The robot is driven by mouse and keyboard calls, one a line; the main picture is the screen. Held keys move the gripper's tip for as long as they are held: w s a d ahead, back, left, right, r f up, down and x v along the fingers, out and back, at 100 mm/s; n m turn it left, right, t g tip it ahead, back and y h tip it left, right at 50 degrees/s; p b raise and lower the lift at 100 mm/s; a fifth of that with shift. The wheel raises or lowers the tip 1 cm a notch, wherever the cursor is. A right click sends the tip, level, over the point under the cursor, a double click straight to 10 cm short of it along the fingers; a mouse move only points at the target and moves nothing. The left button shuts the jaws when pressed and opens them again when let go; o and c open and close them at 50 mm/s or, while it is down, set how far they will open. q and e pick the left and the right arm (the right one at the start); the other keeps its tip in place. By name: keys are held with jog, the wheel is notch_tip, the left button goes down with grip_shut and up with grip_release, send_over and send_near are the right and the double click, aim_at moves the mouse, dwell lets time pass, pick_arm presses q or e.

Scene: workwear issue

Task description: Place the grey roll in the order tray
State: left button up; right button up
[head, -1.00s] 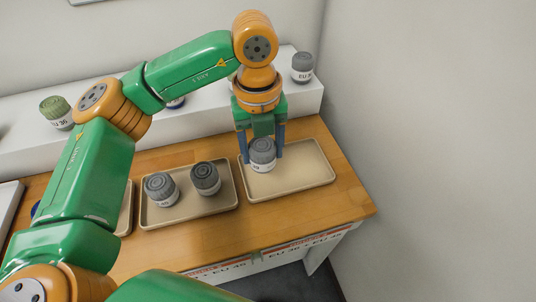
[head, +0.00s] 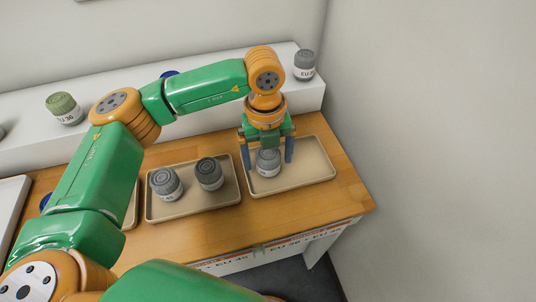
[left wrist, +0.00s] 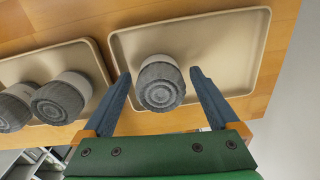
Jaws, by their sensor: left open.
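A grey roll (head: 268,162) with a white label band stands upright in the right-hand beige tray (head: 318,174). It also shows in the left wrist view (left wrist: 160,84), between the finger tips but with a gap on both sides. My left gripper (head: 268,156) is open around and just above this roll, fingers pointing down. Two more grey rolls stand in the tray to the left, one at its left (head: 165,182) and one at its right (head: 209,173). Which tray is the order tray is not marked in view. My right gripper is not in view.
The middle tray (head: 190,212) sits close beside the right-hand one on the wooden table (head: 285,215). A white shelf (head: 30,145) behind holds a green roll (head: 64,107) and a grey roll (head: 304,65). A wall stands right of the table.

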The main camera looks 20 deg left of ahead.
aim_at(267, 152)
pick_arm(q)
jog(key=shift+r, duration=0.15)
notch_tip(267, 152, up, 12)
jog(key=shift+s+a, duration=0.1)
dwell(0.5)
